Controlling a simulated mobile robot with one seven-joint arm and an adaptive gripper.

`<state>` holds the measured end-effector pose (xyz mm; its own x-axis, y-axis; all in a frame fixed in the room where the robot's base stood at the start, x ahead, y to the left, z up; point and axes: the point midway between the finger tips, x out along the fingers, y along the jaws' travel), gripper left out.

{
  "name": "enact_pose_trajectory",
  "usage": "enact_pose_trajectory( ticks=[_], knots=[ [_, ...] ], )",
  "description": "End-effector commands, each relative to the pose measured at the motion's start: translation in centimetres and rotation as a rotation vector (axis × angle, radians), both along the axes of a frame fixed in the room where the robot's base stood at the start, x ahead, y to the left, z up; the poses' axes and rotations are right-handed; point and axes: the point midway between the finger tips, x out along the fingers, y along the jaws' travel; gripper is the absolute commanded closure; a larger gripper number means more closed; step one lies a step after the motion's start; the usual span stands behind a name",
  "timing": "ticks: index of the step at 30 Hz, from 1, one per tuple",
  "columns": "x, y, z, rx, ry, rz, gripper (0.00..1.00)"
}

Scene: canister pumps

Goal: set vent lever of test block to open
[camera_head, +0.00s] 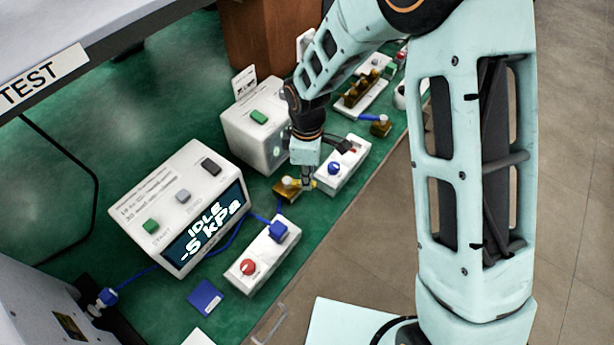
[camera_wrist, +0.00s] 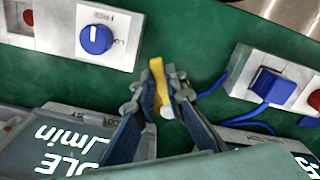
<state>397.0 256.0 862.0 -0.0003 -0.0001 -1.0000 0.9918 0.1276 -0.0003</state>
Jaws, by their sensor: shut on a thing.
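My gripper (camera_head: 307,182) points down beside a small brass-coloured piece (camera_head: 287,192) on the green bench. In the wrist view its fingers (camera_wrist: 164,100) are closed around a narrow yellow piece (camera_wrist: 157,78). A white block (camera_head: 245,272) carries a red round knob (camera_head: 248,267) and a blue cube-shaped fitting (camera_head: 278,231) with a blue hose. Another white block (camera_head: 352,152) has a blue round knob (camera_head: 333,168); this knob also shows in the wrist view (camera_wrist: 96,39). A TEST sign (camera_head: 42,78) hangs at upper left. I cannot tell which part is the vent lever.
A white box (camera_head: 150,205) with a display reading IDLE -5 kPa stands left of the red-knob block. A second white box (camera_head: 240,125) stands close behind my gripper. A blue square (camera_head: 205,297) lies at the front.

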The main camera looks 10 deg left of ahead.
Motion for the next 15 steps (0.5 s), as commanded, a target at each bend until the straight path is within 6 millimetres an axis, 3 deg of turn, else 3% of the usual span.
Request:
enact_pose_trajectory(
  ticks=[8, 15],
  knots=[
    [-0.4, 0.0, -0.1, 0.0, -0.001, -0.079, 1.0],
    [-1.3, 0.0, -0.2, 0.001, -0.003, -0.257, 1.0]
  ],
)
